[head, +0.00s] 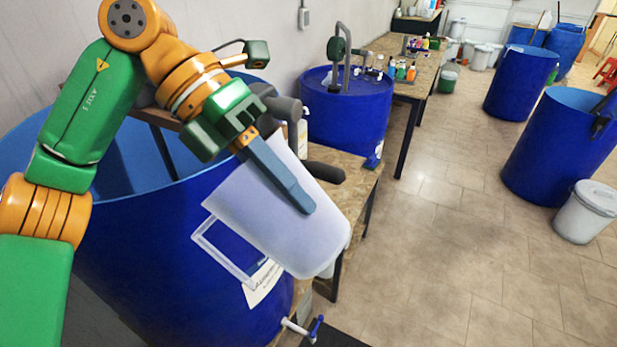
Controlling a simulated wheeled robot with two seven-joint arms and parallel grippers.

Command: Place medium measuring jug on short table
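A translucent white measuring jug (265,225) hangs tilted in front of a blue drum, its handle toward the lower left. My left gripper (300,195) is at the jug's upper part, with one blue-grey finger lying along the jug's near wall. The other finger is hidden, and the jug is held up in the air by this grip. A short wooden table (361,184) stands behind and to the right of the jug, partly covered by it. My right gripper is not in view.
A large open blue drum (150,245) with a tap (303,328) stands below my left arm. A closed blue drum with a pump (346,110) stands behind the short table. A long table (415,82) with bottles runs along the wall. The tiled floor at right is mostly clear.

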